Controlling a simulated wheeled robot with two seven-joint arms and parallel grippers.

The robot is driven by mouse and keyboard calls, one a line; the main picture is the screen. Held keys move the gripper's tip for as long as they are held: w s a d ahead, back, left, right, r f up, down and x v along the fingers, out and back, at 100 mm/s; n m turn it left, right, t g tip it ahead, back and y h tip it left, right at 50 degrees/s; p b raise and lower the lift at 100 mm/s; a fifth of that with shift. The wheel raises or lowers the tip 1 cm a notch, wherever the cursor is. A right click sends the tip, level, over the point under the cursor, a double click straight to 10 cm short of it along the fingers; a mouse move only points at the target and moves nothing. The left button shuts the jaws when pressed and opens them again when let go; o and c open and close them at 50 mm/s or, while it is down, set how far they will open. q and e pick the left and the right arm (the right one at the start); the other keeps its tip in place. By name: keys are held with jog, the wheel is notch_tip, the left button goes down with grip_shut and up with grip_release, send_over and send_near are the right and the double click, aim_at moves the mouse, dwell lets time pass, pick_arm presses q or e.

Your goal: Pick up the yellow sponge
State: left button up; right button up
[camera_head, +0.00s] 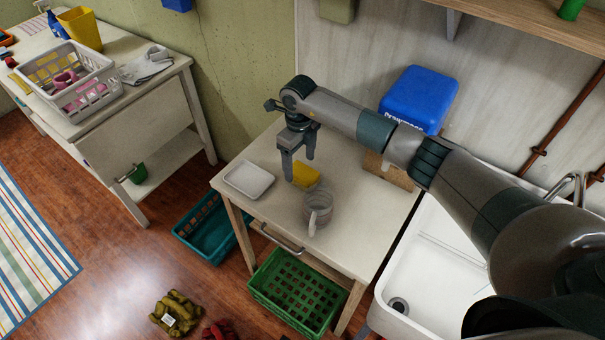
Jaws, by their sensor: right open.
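The yellow sponge (307,177) lies on the small pale table (262,212), between a white tray and a clear glass mug. My right gripper (298,168) points down beside and partly in front of the sponge. Its two fingers are apart. One finger hides part of the sponge's left side. I cannot tell whether the fingertips touch the sponge or the table. My left gripper is not in view.
A white tray (248,179) lies left of the sponge, and a glass mug (318,208) stands close in front. A white sink (425,270) adjoins at right. Green (297,290) and teal baskets are on the floor.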

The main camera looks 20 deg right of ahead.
aim_at(301, 171)
jog(key=shift+s+f+p, duration=0.25)
jog(key=shift+f+p, duration=0.05)
jog(key=shift+p, duration=0.1)
notch_tip(301, 171, down, 2)
jog(key=shift+d+p, duration=0.15)
jog(key=shift+p, duration=0.35)
jog(key=shift+f, duration=0.55)
jog(key=c, duration=1.1)
